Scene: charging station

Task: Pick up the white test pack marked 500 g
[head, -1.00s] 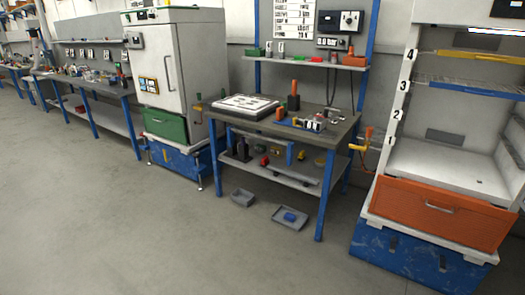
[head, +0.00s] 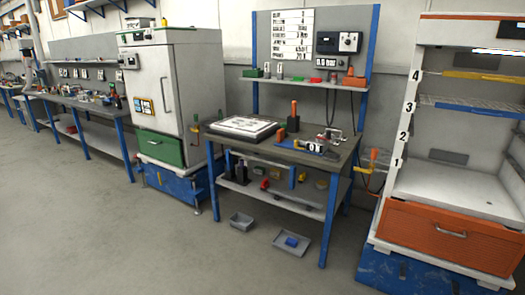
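I cannot make out a white test pack marked 500 g; any such marking is too small to read from here. A flat white item with dark marks (head: 243,126) lies on a dark base at the left of the workbench top (head: 335,155). I cannot tell what it is. Several small things stand on the bench's upper shelf (head: 300,83), among them a green box (head: 252,73) and an orange item (head: 353,81). My gripper is not in view.
A white cabinet with a green drawer (head: 160,146) stands left of the bench. An open cabinet with levels numbered 1 to 4 and an orange drawer (head: 440,238) stands right. Two grey trays (head: 241,221) (head: 285,250) lie on the floor. The floor (head: 110,240) in front is clear.

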